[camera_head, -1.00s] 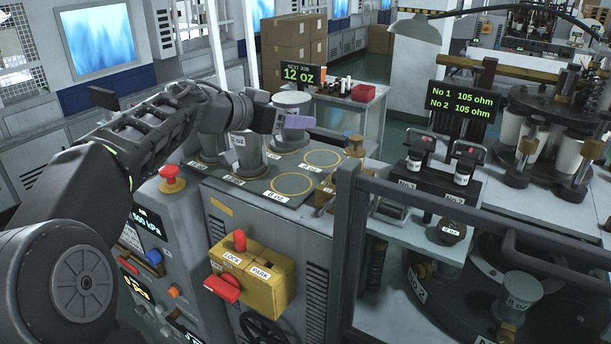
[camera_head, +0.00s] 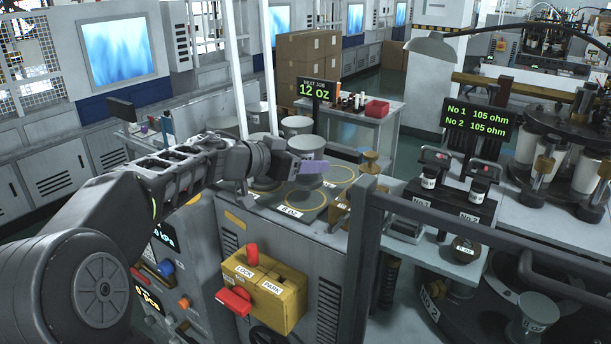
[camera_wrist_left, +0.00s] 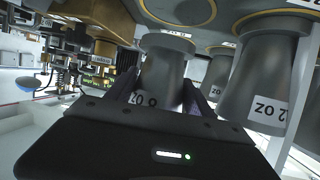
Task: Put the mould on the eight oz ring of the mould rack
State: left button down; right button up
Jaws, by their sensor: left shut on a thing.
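My left gripper (camera_head: 306,167) is shut on a grey mould (camera_head: 308,146) above the mould rack. In the left wrist view the mould (camera_wrist_left: 164,72) sits between the fingers; its label is inverted and seems to read 8 oz. The mould rack (camera_head: 272,212) is a dark plate with yellow rings. The eight oz ring (camera_head: 305,208), with its label at the front edge, is empty and lies just below and in front of the held mould in the head view. I cannot tell the height of the mould above the plate. My right gripper is not in view.
Another mould (camera_head: 297,125) stands behind the held one. A mould labelled 12 oz (camera_wrist_left: 258,80) stands close beside it in the left wrist view. A second empty ring (camera_head: 341,173) lies to the right. A yellow lock box (camera_head: 270,290) is on the front of the cabinet.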

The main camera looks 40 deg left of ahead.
aim_at(298, 176)
pick_arm(q)
jog(key=shift+f, duration=1.75)
jog(key=shift+f, duration=0.15)
jog(key=shift+c, duration=1.8)
grip_release()
jog(key=shift+f, duration=0.1)
jog(key=shift+s+r, duration=0.15)
jog(key=shift+r, duration=0.1)
jog(key=v, duration=1.1)
jog(key=shift+s+b, duration=0.3)
jog(key=shift+b, duration=0.1)
jog(key=shift+a, duration=0.1)
